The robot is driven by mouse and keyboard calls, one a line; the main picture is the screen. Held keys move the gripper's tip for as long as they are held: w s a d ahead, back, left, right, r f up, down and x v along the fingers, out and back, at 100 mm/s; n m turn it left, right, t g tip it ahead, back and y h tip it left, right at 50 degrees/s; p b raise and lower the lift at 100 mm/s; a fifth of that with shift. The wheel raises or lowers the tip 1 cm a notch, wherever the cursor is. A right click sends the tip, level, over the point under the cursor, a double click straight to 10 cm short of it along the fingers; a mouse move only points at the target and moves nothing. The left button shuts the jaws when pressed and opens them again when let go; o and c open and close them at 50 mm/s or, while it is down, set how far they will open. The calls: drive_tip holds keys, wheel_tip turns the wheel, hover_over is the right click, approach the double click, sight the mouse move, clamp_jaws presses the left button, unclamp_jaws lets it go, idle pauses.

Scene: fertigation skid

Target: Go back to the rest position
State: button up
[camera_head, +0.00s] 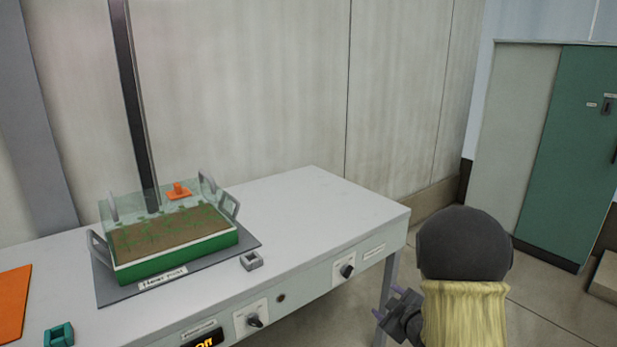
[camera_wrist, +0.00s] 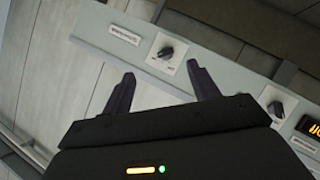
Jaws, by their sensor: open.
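My gripper (camera_head: 393,303) is low at the right of the white bench (camera_head: 308,205) in the head view, beside the bench's right front leg. In the wrist view my gripper (camera_wrist: 163,88) shows two dark fingers spread apart with nothing between them. A dark knob (camera_wrist: 166,53) on a white plate on the bench's front panel lies beyond the fingertips. In the head view the same panel carries a right knob (camera_head: 347,271) and a left knob (camera_head: 254,321). My arm hides part of the floor at the lower right.
A green planter tray (camera_head: 180,262) with a clear cover stands on a grey mat (camera_head: 108,289). A small grey block (camera_head: 251,261), a teal block (camera_head: 59,336) and an orange sheet (camera_head: 12,303) lie on the bench. A green cabinet (camera_head: 565,150) stands at the right. The bench's right end is clear.

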drive_tip(key=s+a+m+g+h, duration=0.1)
drive_tip(key=s+a+m+g, duration=0.2)
drive_tip(key=s, duration=0.5)
drive_tip(key=s+a+r+m+g+h, duration=0.1)
drive_tip(key=s+m+g, duration=0.3)
drive_tip(key=s, duration=0.4)
drive_tip(key=s+a+m+g+h, duration=0.1)
drive_tip(key=s+a+m+g, duration=0.2)
drive_tip(key=s, duration=0.5)
wheel_tip(320, 180, up, 30)
drive_tip(key=p, duration=3)
drive_tip(key=shift+w+d+m, duration=0.2)
drive_tip(key=shift+d+m, duration=0.1)
drive_tip(key=shift+d, duration=0.1)
drive_tip(key=shift+f, duration=0.15)
drive_tip(key=shift+c, duration=0.2)
drive_tip(key=c, duration=0.4)
drive_tip(key=shift+w, duration=0.15)
drive_tip(key=shift+c, duration=0.4)
